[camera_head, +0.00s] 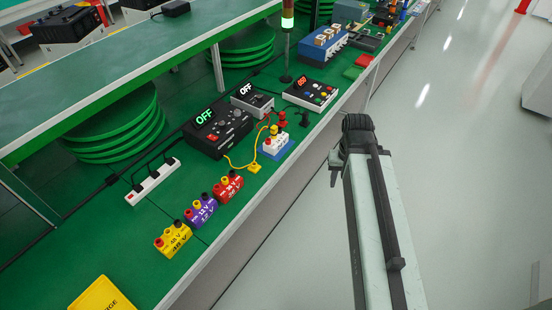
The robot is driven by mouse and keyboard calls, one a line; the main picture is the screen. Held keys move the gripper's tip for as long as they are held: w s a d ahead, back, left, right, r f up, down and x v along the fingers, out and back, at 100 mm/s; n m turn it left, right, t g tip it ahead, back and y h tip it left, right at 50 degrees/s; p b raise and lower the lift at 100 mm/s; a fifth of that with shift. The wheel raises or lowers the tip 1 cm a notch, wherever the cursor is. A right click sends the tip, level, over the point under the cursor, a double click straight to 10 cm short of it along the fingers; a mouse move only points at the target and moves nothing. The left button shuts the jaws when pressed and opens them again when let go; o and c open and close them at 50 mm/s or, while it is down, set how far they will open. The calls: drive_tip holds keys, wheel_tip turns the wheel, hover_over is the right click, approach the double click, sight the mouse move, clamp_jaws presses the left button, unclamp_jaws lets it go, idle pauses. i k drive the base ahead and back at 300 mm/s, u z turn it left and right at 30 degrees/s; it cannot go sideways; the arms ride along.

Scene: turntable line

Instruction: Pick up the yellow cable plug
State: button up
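A yellow cable plug (255,168) lies on the green bench (150,285) near its front edge, just left of a blue-and-white block. A thin yellow cable (238,166) runs from it in a loop to the left and up toward the block. My gripper (335,170) shows only as a small dark shape at the far end of my arm, right of the bench edge and over the floor. It is well to the right of the plug and apart from it. Its fingers are mostly hidden, so I cannot tell whether they are open.
Red (229,186), purple (201,210) and yellow (173,239) terminal blocks stand left of the plug. The blue-and-white block (275,143) carries red and yellow plugs.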

sight(274, 129)
drive_tip(key=u, duration=0.6)
drive_tip(key=i, duration=1)
drive_tip(key=u, duration=0.3)
drive_tip(key=k, duration=1.25)
drive_tip(key=u, duration=0.65)
drive_tip(key=i, duration=1.15)
drive_tip(key=u, duration=0.45)
